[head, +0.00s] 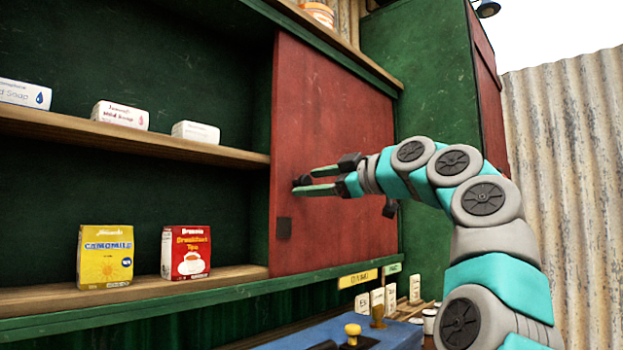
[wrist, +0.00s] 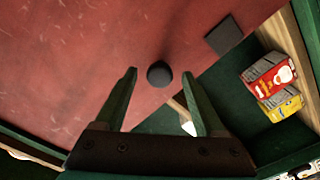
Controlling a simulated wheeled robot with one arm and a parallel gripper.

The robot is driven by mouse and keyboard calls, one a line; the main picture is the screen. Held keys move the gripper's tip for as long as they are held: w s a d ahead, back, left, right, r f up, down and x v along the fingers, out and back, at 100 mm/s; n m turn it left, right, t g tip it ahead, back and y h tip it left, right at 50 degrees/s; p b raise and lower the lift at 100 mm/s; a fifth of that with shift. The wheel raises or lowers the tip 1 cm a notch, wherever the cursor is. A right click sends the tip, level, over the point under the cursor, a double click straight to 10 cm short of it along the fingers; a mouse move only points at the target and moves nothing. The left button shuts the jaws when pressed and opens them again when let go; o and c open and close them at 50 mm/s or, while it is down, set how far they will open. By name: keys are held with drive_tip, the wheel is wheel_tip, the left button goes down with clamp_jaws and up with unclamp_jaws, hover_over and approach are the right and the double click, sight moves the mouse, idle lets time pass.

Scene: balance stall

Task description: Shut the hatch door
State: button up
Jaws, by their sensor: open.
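The hatch door is a flat red panel (head: 340,115) that covers the right part of the green cabinet; the left part stands open. The door also fills much of the wrist view (wrist: 70,60). A round dark knob (wrist: 159,74) is on the door near its left edge. A dark square plate (head: 284,228) sits lower on that edge and shows in the wrist view too (wrist: 224,35). My gripper (head: 302,181) is open in front of the door. In the wrist view its fingertips (wrist: 159,73) lie on either side of the knob; contact cannot be told.
Soap boxes (head: 120,115) stand on the upper shelf (head: 70,128). A yellow camomile box (head: 105,257) and a red tea box (head: 186,252) stand on the lower shelf. A blue scale (head: 320,335) and small items are below at the right. A green cupboard (head: 420,80) stands to the right.

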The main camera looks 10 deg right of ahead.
drive_tip(key=shift+w+a, duration=0.25)
drive_tip(key=shift+w, duration=0.05)
drive_tip(key=shift+c, duration=0.2)
clamp_jaws()
idle(1.1)
